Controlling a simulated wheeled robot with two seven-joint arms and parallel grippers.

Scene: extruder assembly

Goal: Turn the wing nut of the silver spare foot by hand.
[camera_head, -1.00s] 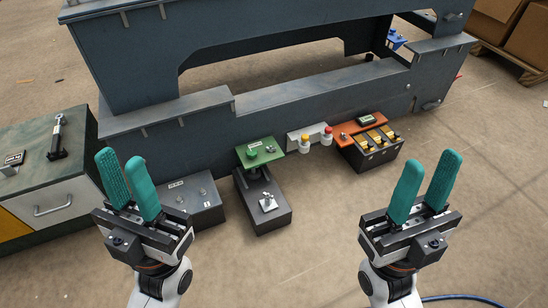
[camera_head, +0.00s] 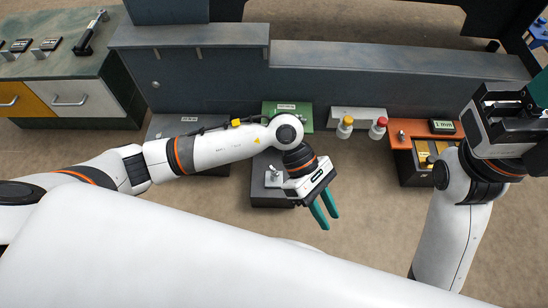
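The silver spare foot (camera_head: 273,176) is a small bright metal piece on a dark grey block (camera_head: 270,200) in the middle of the head view. Its wing nut is too small to make out. My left gripper (camera_head: 328,219) is just right of and nearer than the foot, with its teal fingers pointing down and to the right. A gap shows between the fingers, nothing is in it, and it looks apart from the foot. My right gripper (camera_head: 540,92) is at the right edge, and its fingers are mostly cut off.
A green plate (camera_head: 287,113) stands behind the block, partly behind my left arm. A white holder with yellow-capped (camera_head: 345,127) and red-capped (camera_head: 378,128) bottles is to its right, then an orange-topped box (camera_head: 408,132). A grey machine frame (camera_head: 400,85) runs behind. Floor right of the block is clear.

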